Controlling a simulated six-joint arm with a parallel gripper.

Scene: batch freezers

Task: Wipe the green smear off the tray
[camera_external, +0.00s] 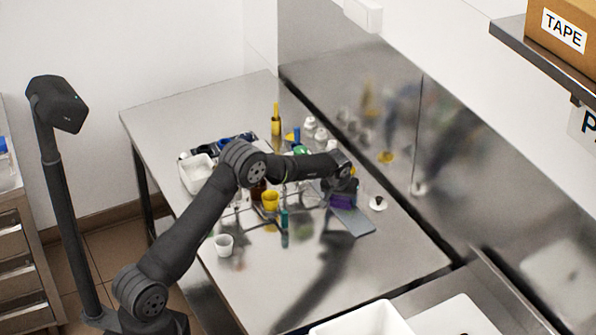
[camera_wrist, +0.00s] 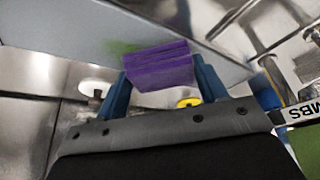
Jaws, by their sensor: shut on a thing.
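A purple block, likely a sponge (camera_wrist: 160,66), is held between the two blue fingers of my gripper (camera_wrist: 165,80). In the external view the purple block (camera_external: 342,202) is below my gripper (camera_external: 343,190), over the near-left part of the flat grey tray (camera_external: 357,222). In the wrist view the tray (camera_wrist: 75,38) spans the top, and a faint green smear (camera_wrist: 121,46) shows on it just left of the block's upper edge. Part of the smear may be hidden behind the block. I cannot tell whether the block touches the tray.
A white tub (camera_external: 196,176), a yellow cup (camera_external: 270,201) and several small containers crowd the table left of the tray. A white cup (camera_external: 224,245) stands nearer the front. A small white round item (camera_external: 378,203) lies right of the tray.

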